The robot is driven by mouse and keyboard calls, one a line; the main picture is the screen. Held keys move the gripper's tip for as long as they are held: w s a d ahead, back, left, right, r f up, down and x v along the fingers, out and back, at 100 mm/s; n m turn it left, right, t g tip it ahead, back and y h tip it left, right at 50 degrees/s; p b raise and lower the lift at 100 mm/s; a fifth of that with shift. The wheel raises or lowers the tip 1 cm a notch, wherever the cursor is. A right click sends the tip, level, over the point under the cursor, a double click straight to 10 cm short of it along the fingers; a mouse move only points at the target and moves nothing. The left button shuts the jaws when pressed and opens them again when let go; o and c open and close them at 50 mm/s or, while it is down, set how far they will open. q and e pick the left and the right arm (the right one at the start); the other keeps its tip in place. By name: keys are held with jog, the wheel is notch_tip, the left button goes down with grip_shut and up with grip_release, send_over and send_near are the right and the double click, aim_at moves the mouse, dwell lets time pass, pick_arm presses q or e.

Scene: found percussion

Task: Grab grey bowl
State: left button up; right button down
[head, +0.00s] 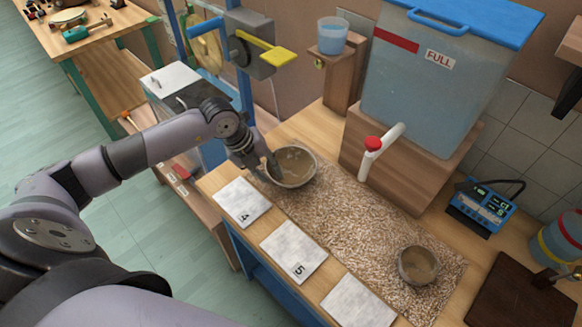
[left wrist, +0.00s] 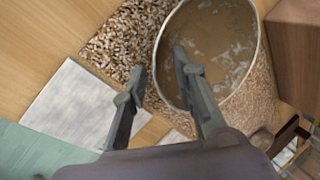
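A grey bowl (head: 305,181) with brownish liquid or a brown inside stands at the far left end of a pebbled mat (head: 345,222). My left gripper (head: 262,167) is at the bowl's left side. In the left wrist view the gripper (left wrist: 160,60) is open, its fingers well apart. One finger is over the inside of the bowl (left wrist: 259,48); the other is outside, over the pebbles, with the rim passing between them. A second, smaller-looking bowl (head: 403,277) stands at the mat's right end. My right gripper is not in view.
White numbered sheets (head: 295,251) lie along the bench's front edge. A large water tank (head: 425,90) with a red-handled tap (head: 373,144) stands behind the mat. A blue device (head: 480,207) and a dark board (head: 515,295) are at right. The mat between the bowls is clear.

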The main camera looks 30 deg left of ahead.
pick_arm(q)
jog(key=shift+c, duration=0.5)
grip_shut()
